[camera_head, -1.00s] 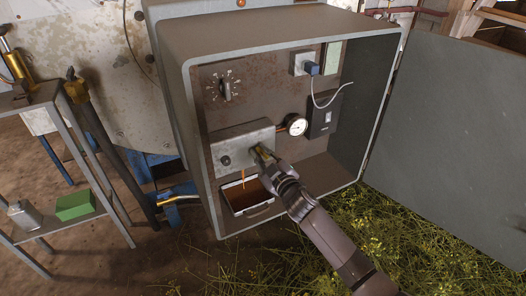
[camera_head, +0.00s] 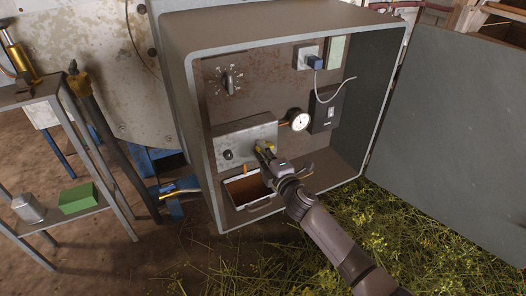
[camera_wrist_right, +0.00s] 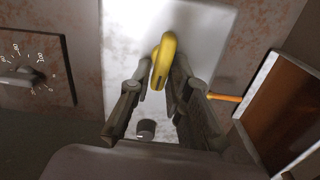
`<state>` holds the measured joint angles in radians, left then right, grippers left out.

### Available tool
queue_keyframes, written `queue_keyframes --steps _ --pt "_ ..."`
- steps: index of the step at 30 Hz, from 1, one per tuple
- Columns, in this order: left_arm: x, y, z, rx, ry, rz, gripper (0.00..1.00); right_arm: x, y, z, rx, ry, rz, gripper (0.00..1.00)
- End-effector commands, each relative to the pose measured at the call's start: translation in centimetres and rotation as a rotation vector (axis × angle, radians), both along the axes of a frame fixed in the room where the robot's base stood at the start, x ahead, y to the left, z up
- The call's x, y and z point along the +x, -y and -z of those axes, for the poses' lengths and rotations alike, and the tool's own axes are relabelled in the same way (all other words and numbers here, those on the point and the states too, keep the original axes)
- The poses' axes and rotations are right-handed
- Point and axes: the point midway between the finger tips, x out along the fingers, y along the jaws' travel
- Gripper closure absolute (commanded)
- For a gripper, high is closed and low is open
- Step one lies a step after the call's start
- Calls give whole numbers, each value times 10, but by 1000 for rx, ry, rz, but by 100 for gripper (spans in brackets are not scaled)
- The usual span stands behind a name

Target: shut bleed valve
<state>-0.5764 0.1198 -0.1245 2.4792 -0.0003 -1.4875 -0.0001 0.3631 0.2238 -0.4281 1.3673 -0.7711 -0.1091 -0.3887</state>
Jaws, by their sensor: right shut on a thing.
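The bleed valve's yellow handle (camera_head: 264,145) is on a grey metal block (camera_head: 232,137) inside the open cabinet. My right gripper (camera_head: 267,152) is shut on this handle. In the right wrist view the yellow handle (camera_wrist_right: 162,62) sits between the two fingers of the gripper (camera_wrist_right: 164,80). A short copper spout (camera_head: 219,169) sticks out below the block, with no stream visible under it. A pale-rimmed tray (camera_head: 247,208) with brown content is below the spout. My left gripper is not in view.
A round gauge (camera_head: 299,119), a dial (camera_head: 230,80) and a blue plug (camera_head: 315,62) with a cable are around the valve. The cabinet's walls (camera_head: 187,75) enclose the arm's working space. The open door (camera_head: 455,120) is to the right, a shelf (camera_head: 75,218) to the left.

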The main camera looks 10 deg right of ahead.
Motion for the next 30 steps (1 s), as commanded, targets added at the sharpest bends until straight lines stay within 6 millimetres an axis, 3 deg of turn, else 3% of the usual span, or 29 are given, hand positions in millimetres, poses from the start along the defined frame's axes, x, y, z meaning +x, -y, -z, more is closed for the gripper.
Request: queue_keyframes --steps 9,24,25,30 --pt "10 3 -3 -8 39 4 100 0 1 1 -104 29 2 100" --pt "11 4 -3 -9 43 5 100 1 1 1 -121 33 3 100" --pt "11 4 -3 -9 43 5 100 1 1 1 -121 33 3 82" --pt "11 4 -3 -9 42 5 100 0 1 1 -120 33 2 70"
